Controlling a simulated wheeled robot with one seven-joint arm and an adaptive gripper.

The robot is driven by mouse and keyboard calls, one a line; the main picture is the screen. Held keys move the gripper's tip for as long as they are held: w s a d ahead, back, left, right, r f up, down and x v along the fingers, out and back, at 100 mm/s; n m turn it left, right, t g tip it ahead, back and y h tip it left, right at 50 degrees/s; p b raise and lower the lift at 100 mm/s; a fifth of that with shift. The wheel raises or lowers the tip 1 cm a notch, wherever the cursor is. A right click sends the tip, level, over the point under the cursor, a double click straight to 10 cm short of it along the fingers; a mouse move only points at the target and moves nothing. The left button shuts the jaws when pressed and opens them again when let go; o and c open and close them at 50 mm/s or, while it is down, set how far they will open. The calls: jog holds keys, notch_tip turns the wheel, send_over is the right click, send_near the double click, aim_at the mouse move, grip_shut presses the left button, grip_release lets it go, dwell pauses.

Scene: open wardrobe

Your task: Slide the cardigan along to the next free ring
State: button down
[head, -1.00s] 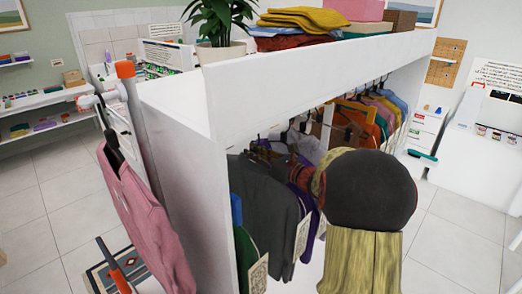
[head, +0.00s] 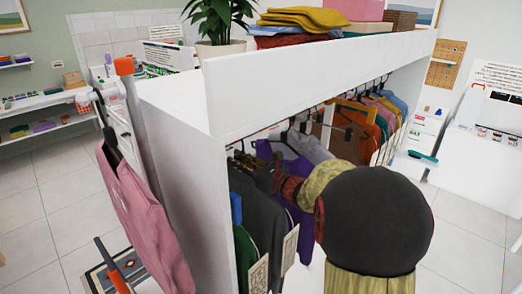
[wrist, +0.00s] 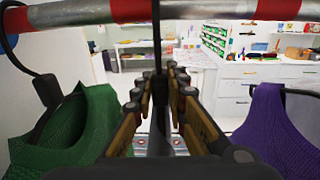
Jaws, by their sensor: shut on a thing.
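A dark grey garment (head: 266,225), which I take to be the cardigan, hangs between a green garment (head: 240,195) and a purple one (head: 285,160). My gripper (head: 266,172) is at its top. In the wrist view my gripper (wrist: 160,85) is shut on the thin dark hanger hook (wrist: 157,35) just under the rail (wrist: 200,10). The hook's upper end is by the right edge of a middle red ring (wrist: 130,10). Another red ring (wrist: 280,9) is to the right, above the purple garment's hook. My fingers hide most of the grey garment there.
The green garment (wrist: 65,130) is close on the left in the wrist view, the purple garment (wrist: 285,130) on the right. More clothes (head: 375,115) hang farther along. The wardrobe's white side panel (head: 185,190) and top board (head: 320,75) bound the space.

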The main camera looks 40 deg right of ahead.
jog(key=shift+a, duration=0.95)
jog(key=c, duration=1.7)
grip_release()
jog(key=shift+s, duration=0.1)
jog(key=s, duration=0.4)
jog(key=s+d, duration=0.1)
jog(key=s, duration=0.7)
jog(key=shift+d, duration=0.3)
